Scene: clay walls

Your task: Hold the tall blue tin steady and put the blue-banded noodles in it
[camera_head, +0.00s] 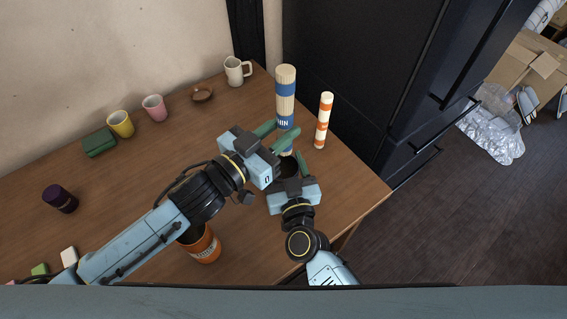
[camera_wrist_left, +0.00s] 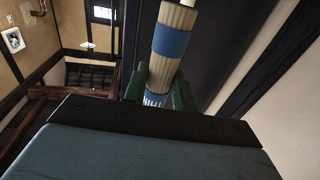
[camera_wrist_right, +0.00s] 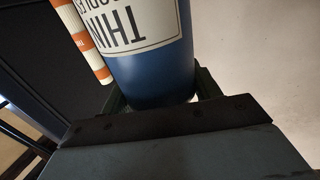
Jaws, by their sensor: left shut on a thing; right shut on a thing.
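The blue-banded noodles (camera_head: 286,82) are a tall pale bundle with blue bands, roughly upright. My left gripper (camera_head: 276,136) is shut on the bundle's lower part, and the bundle rises between its green fingers in the left wrist view (camera_wrist_left: 176,18). The tall blue tin (camera_wrist_right: 155,80) has a pale label with dark lettering. My right gripper (camera_head: 288,172) is shut on the tin. In the head view the tin is mostly hidden by the grippers, with a dark opening showing below the bundle. I cannot tell whether the bundle's lower end is inside the tin.
Orange-banded noodles (camera_head: 323,120) stand just right of the tin. An orange tin (camera_head: 205,246) stands beside my left arm. A cream mug (camera_head: 236,71), brown dish (camera_head: 202,94), pink cup (camera_head: 155,108), yellow cup (camera_head: 120,124), green box (camera_head: 99,142) and purple jar (camera_head: 60,199) lie left.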

